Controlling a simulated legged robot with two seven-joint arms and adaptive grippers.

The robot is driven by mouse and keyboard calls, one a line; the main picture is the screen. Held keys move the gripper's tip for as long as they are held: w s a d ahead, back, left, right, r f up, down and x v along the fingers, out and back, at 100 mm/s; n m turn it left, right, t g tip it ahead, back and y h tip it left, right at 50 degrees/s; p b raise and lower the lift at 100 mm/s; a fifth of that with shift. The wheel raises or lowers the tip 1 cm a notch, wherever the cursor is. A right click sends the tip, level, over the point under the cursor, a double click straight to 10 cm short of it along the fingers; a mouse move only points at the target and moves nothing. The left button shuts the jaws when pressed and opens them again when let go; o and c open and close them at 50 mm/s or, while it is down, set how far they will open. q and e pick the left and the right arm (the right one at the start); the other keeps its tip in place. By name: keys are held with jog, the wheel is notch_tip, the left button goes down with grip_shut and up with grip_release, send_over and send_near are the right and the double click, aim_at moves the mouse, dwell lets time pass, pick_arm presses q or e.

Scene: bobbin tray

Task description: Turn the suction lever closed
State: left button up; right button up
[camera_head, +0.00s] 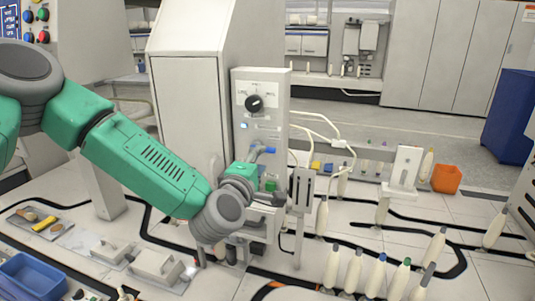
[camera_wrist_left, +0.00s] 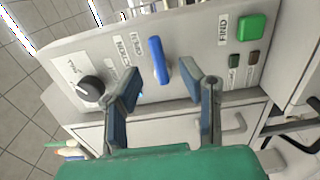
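The suction lever is a blue handle (camera_head: 267,150) on the front of an upright grey control panel (camera_head: 241,143). In the left wrist view the blue lever (camera_wrist_left: 159,60) sticks out of the panel, just beyond and between my fingertips. My left gripper (camera_head: 248,172) is close in front of the panel, partly hidden by my wrist. In the wrist view my left gripper (camera_wrist_left: 163,87) has its two fingers spread with nothing between them; I see no clear contact with the lever. My right gripper is not in view.
A black dial (camera_head: 254,103) sits above the lever and a green button (camera_wrist_left: 251,27) is on the panel's other side of it. White bobbins (camera_head: 353,271) stand at the front right.

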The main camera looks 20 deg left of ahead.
aim_at(267, 152)
pick_arm(q)
jog(key=w, duration=0.4)
jog(key=shift+w+d+b, duration=0.3)
jog(key=shift+d+b, duration=0.05)
jog(key=shift+w, duration=0.6)
jog(key=shift+w+a, duration=0.1)
jog(key=shift+a, duration=0.1)
jog(key=shift+d, duration=0.1)
grip_shut()
